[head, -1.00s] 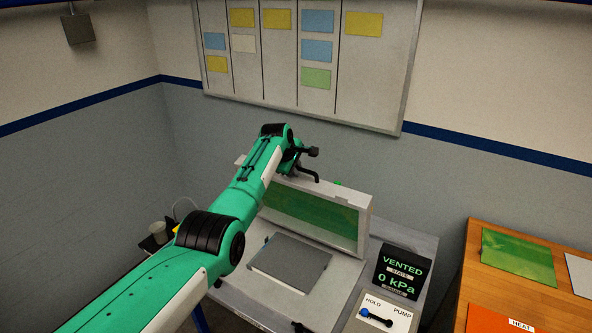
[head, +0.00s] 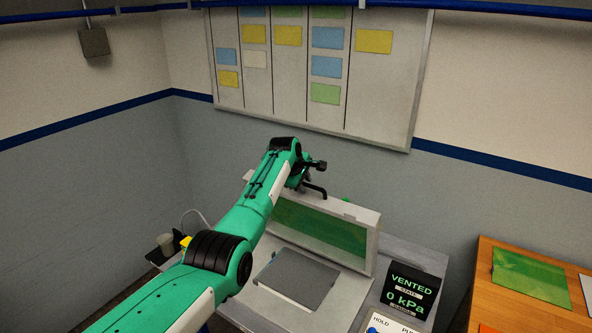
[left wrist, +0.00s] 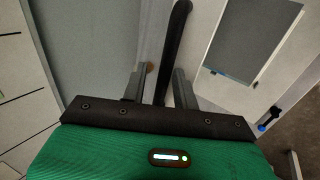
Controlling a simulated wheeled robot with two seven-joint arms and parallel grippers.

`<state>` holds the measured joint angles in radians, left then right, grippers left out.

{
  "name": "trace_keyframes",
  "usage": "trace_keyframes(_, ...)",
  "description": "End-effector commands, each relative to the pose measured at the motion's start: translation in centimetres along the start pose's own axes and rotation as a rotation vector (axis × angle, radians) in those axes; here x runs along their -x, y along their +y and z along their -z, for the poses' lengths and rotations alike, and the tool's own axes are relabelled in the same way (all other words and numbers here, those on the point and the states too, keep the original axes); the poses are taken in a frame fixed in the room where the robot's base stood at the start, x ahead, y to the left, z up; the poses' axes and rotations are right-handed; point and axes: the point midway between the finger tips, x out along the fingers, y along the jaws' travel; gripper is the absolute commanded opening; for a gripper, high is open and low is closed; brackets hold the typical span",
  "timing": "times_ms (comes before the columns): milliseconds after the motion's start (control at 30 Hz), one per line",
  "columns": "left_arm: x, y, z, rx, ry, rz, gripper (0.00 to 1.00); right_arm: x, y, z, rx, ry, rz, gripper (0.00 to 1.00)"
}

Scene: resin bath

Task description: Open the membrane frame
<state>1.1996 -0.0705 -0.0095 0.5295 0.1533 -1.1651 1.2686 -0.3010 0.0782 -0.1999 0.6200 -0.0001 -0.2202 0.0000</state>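The membrane frame (head: 372,240) is a pale frame with a green translucent membrane. In the head view it stands raised, close to upright, at the back of the machine bed. A black handle (head: 315,190) shows at its upper edge. My left gripper (head: 305,178) is at this handle, partly hidden by my own wrist. In the left wrist view, the black bar of the handle (left wrist: 174,50) runs between the two fingers of my left gripper (left wrist: 159,80). A gap shows between the bar and the left finger, so the fingers look open around it. My right gripper is out of view.
A grey plate (head: 297,280) lies on the pale bed before the frame. A display (head: 408,290) reads VENTED, 0 kPa, above a HOLD/PUMP switch panel (head: 385,326). A wooden table (head: 483,285) with a green sheet (head: 530,274) stands at right.

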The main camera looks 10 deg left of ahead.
Motion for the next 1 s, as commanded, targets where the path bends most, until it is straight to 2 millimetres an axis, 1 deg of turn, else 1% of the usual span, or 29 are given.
trace_keyframes(200,2.0,-0.1,0.0,0.000,0.001,-0.003,0.29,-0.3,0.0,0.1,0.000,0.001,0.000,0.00)
trace_keyframes(367,4.1,-0.1,0.0,0.000,0.002,-0.005,0.29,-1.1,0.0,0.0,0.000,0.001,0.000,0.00)
trace_keyframes(800,11.3,-0.1,0.0,0.000,0.002,-0.005,0.29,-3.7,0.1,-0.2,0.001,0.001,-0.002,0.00)
trace_keyframes(900,12.4,-0.1,0.0,0.000,0.002,-0.004,0.29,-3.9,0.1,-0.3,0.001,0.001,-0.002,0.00)
trace_keyframes(1000,12.9,-0.1,0.0,0.001,0.001,-0.003,0.29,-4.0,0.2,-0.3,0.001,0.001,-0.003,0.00)
